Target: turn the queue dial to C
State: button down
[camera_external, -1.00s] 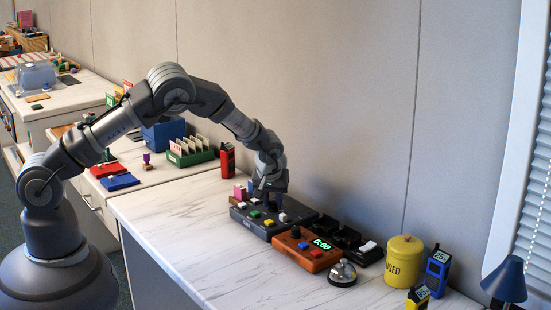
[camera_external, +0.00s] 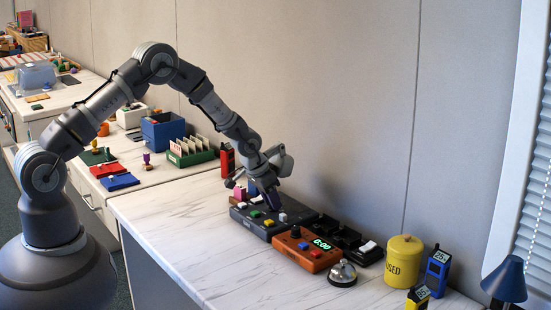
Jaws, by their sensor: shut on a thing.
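The dark grey control box (camera_external: 300,222) sits on the marble-patterned counter, with small coloured buttons on its top, among them a green one (camera_external: 255,213), a yellow one (camera_external: 269,222) and a white one (camera_external: 283,217). My gripper (camera_external: 273,207) reaches down at a slant onto the middle of this box. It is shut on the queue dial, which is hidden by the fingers. The dial's pointer and letters cannot be read from here.
An orange timer box (camera_external: 290,257) reading 0:00 stands just in front, with a silver bell (camera_external: 343,274) beside it. A black switch tray (camera_external: 370,257) and a yellow canister (camera_external: 404,262) are to the right. The front left counter (camera_external: 190,240) is clear.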

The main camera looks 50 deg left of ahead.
jog(key=m+p, duration=0.1)
jog(key=m, duration=0.1)
jog(key=m+h+p, duration=0.1)
jog(key=m, duration=0.1)
jog(key=shift+a+r+m+g+h, duration=0.1)
jog(key=shift+a+m+g+h, duration=0.1)
jog(key=shift+m+g+h, duration=0.1)
jog(key=shift+w+m+g+h+p, duration=0.1)
jog(key=shift+m+g+h+p, duration=0.4)
jog(key=shift+m, duration=1.1)
jog(key=c, duration=0.9)
grip_release()
jog(key=p+v, duration=0.2)
jog(key=v, duration=0.5)
jog(key=shift+a+r, duration=0.2)
